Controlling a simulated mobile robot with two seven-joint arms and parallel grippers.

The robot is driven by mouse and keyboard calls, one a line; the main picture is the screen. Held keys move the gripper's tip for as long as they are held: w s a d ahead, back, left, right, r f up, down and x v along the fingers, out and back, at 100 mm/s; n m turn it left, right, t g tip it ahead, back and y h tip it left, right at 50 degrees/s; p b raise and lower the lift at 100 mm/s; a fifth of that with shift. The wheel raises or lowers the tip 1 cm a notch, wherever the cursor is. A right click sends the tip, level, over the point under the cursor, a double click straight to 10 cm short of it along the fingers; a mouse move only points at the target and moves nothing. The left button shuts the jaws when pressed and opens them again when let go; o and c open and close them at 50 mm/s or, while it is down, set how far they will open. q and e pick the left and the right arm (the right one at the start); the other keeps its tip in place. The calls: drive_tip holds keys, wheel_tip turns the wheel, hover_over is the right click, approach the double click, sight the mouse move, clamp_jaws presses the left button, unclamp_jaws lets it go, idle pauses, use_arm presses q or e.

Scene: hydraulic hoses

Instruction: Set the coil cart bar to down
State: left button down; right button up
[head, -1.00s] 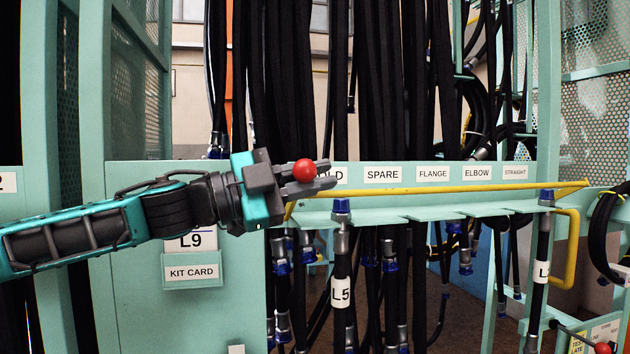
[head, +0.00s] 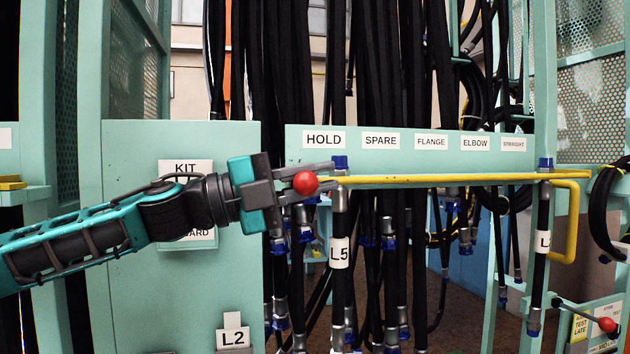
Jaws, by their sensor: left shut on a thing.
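The yellow bar (head: 440,179) runs nearly level across the front of the hose rack in the head view, crossing just below the blue cap of hose L5. At its right end it bends down into a yellow loop (head: 572,225). A red ball knob (head: 306,183) is at the bar's left end. The fingers hide part of the bar's left end. My right gripper is out of view.
Hose L5 (head: 339,253) hangs close behind the bar. A label panel (head: 410,143) and several black hoses stand behind. A green panel (head: 150,290) is below my left arm. Another red knob (head: 606,324) on a black lever is at the lower right.

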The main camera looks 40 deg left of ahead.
use_arm(q)
drive_tip(key=shift+s+d+f, duration=0.1)
drive_tip(key=shift+d+f, duration=0.15)
drive_tip(key=shift+f, duration=0.05)
drive_tip(key=c, duration=1.3)
unclamp_jaws()
drive_tip(key=shift+o, duration=1)
drive_tip(key=shift+s+r, duration=0.1)
drive_tip(key=shift+r, duration=0.05)
drive_tip(key=shift+a, duration=0.1)
